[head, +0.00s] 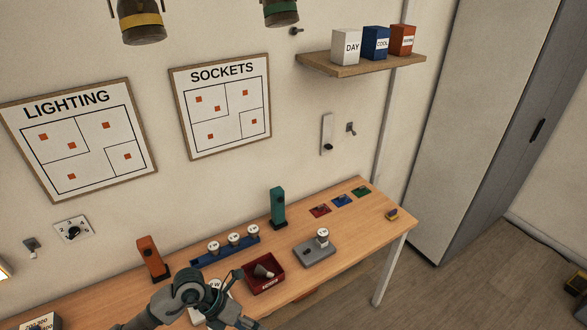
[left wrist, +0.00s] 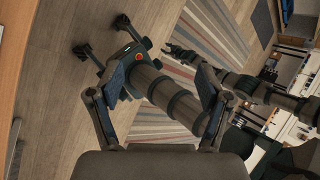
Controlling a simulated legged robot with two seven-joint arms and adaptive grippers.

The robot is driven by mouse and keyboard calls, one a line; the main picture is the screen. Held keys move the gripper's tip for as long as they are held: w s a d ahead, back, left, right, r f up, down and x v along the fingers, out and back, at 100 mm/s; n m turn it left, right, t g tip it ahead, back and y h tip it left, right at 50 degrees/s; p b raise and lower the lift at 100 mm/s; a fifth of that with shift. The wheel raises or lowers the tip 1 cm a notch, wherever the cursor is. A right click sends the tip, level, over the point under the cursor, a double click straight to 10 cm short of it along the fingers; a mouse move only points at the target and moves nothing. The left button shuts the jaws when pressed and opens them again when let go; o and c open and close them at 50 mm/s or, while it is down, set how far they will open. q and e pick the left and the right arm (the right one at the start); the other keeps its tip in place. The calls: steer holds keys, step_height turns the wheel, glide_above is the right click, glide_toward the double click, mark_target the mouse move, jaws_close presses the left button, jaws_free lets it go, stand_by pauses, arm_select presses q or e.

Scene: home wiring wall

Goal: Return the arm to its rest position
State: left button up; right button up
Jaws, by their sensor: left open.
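My left arm (head: 190,290) enters the head view at the bottom, bent over the front of the wooden workbench (head: 345,255). Its gripper is not clearly visible there. In the left wrist view my left gripper (left wrist: 160,88) has its two fingers spread wide, with nothing between them. Beyond the fingers are my own base and column over the floor.
Beneath and beside the arm are a red bin (head: 264,284), an orange block (head: 151,258) and a blue rack (head: 225,250) with white-topped pieces. A grey plate (head: 315,252), a teal block (head: 278,208) and coloured pads stand farther right. A shelf (head: 350,66) projects from the wall.

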arm_select(q)
steer(key=s+d+r+n+h, duration=0.2)
steer(key=s+d+r+h, duration=0.1)
steer(key=d+r+h, duration=0.7)
steer(key=w+r+n+t+h, duration=0.4)
steer(key=r+n+t, duration=0.2)
steer(key=n+t, duration=0.25)
steer(key=w+a+f+n+t+y, duration=0.3)
steer(key=a+f+n+t+y, duration=0.3)
steer(key=a+n+y, duration=0.5)
steer(key=w+a+f+n+t+y, duration=0.35)
steer(key=a+f+n+y, duration=0.4)
steer(key=n, duration=0.65)
steer(key=s+a+f+n+g+y, duration=0.1)
steer(key=s+f+g+y, duration=0.1)
steer(key=s+f+g, duration=0.4)
steer(key=s+a+f+n+g+y, duration=0.1)
steer(key=s+a+f+n+y, duration=0.1)
steer(key=s+f, duration=0.45)
steer(key=s+d+f+g+h, duration=0.1)
steer(key=s+f+g, duration=0.5)
steer(key=s+f, duration=0.4)
step_height(320, 180, down, 23)
steer(key=s+g, duration=0.2)
steer(key=s, duration=0.1)
steer(key=s+a+f+g, duration=0.1)
steer(key=s+a+f, duration=0.1)
steer(key=s+f, duration=1.6)
steer(key=shift+s+a+f, duration=0.2)
steer(key=shift+a, duration=0.2)
